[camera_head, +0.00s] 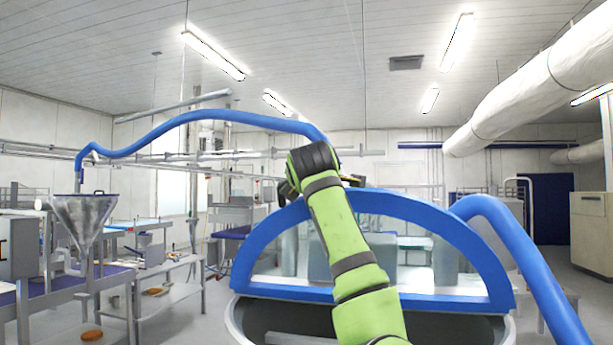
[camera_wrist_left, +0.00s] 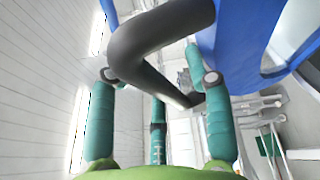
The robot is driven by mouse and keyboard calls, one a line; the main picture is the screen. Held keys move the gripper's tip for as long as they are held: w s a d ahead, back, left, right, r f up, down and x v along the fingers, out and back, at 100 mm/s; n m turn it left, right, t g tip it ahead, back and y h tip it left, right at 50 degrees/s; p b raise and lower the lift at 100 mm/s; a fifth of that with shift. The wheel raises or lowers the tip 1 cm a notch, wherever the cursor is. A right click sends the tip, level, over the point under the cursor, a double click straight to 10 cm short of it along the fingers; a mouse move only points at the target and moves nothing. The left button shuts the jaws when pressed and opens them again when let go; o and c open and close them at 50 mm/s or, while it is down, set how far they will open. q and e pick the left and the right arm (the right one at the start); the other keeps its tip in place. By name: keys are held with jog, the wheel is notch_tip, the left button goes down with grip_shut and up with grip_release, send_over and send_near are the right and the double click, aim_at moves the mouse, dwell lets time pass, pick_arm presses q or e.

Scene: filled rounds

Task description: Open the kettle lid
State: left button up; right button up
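The kettle (camera_head: 235,320) stands in front of me in the head view, with a grey rim and dark inside. Its half-round lid (camera_head: 440,225), a blue frame with a see-through pane, stands raised above the rim, its flat edge low across the kettle. My left gripper (camera_head: 310,170) is dark, at the end of a green arm, by the upper left of the lid frame. In the left wrist view a dark bent handle (camera_wrist_left: 165,35) crosses between the spread teal fingers (camera_wrist_left: 157,80); firm contact cannot be told. Blue lid parts (camera_wrist_left: 240,45) show close at right. My right gripper is not in view.
A thick blue pipe (camera_head: 515,245) runs down at the right of the kettle, and another blue pipe (camera_head: 210,117) arches at left. A metal funnel (camera_head: 83,215) and tables stand at left. A cream cabinet (camera_head: 592,235) is far right.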

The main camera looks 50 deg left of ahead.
pick_arm(q)
jog(key=v, duration=1.2)
jog(key=shift+f, duration=0.15)
dwell(0.3)
